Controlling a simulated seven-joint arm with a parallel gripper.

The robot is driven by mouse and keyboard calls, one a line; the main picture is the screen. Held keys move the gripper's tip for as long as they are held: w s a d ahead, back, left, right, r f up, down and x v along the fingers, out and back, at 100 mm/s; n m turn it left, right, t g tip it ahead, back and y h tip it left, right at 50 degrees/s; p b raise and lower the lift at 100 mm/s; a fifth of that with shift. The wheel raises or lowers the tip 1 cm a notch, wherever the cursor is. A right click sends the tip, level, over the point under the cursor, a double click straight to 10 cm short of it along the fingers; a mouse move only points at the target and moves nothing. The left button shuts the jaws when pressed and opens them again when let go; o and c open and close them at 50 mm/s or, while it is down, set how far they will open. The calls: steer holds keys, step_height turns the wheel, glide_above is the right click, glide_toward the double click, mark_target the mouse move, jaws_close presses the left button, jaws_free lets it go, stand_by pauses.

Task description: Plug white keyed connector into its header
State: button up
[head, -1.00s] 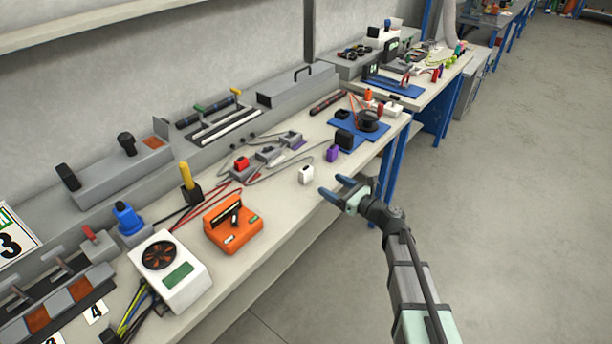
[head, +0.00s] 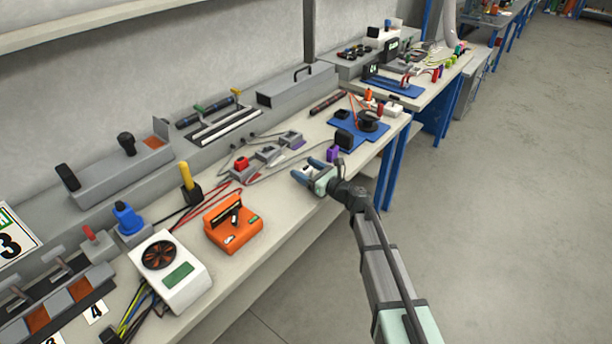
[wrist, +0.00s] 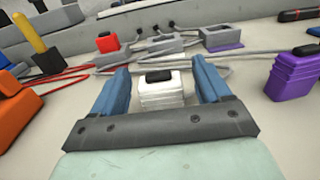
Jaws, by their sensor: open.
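The white keyed connector (wrist: 162,94), a white block with a black top, stands on the bench in the wrist view. My gripper (wrist: 160,66) is open, with one blue finger on each side of it. Gaps show between the connector and both fingers. In the head view my gripper (head: 307,169) is low over the bench near its front edge and largely hides the connector. Beyond it are grey header blocks: a middle one (wrist: 160,46) and one with a purple base (wrist: 222,38). A red connector (wrist: 107,42) sits at the left one. I cannot tell which header matches.
A purple ribbed connector (wrist: 291,76) stands to the right, with a black one (head: 343,138) behind it. Grey and red cables lie behind the white connector. An orange device (head: 232,224) is to the left. Bare bench lies between it and my gripper.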

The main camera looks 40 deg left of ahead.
mark_target(306, 169)
steer(key=shift+a, duration=0.1)
steer(key=shift+c, duration=0.2)
steer(key=c, duration=1)
steer(key=shift+r, duration=0.1)
step_height(306, 169, up, 9)
steer(key=shift+r, duration=0.15)
steer(key=s+a+r+n+g, duration=0.15)
steer(key=s+a, duration=0.25)
steer(key=a, duration=0.7)
steer(key=w+a, duration=0.5)
steer(key=a, duration=0.3)
steer(key=shift+w+f+m, duration=0.25)
steer(key=shift+m, duration=0.2)
